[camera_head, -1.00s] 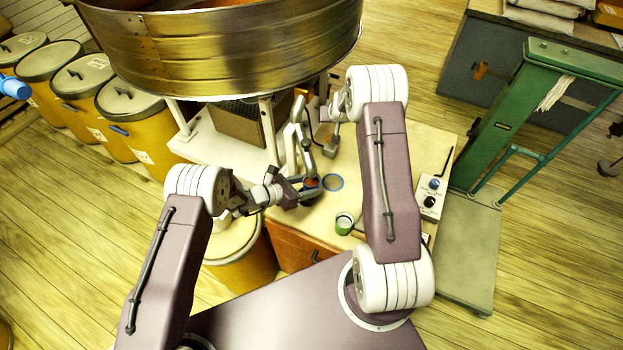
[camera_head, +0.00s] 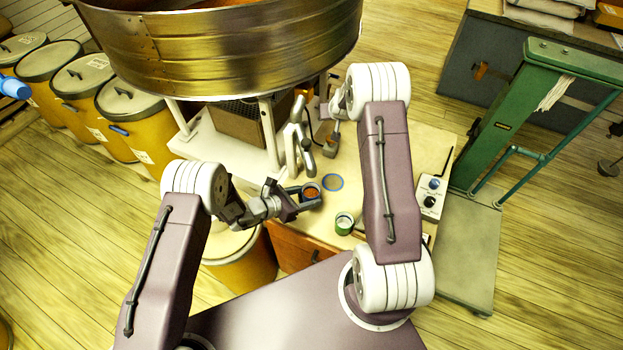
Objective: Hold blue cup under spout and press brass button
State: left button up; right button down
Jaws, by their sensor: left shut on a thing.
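The blue cup (camera_head: 319,188) has a blue rim and holds something orange-brown. My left gripper (camera_head: 303,198) is shut on it from the left, and the cup looks upright. The silver forked spout (camera_head: 297,148) comes down from the mill, just behind and above the cup. The cup is slightly on the near side of the spout's lower end in this view. My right gripper (camera_head: 331,143) is by the mill's legs, right of the spout, partly hidden by its own arm. Its jaw opening is unclear. I cannot make out the brass button.
A blue ring mark (camera_head: 332,182) lies on the pale table (camera_head: 425,150), right of the cup. A control box (camera_head: 431,197) is at the right. The big round mill tub (camera_head: 220,55) overhangs the back.

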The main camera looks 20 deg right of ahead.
pick_arm(q)
jog(key=s+a, duration=0.2)
jog(key=s, duration=0.3)
jog(key=shift+s+a, duration=0.2)
jog(key=shift+a, duration=0.15)
dwell(0.6)
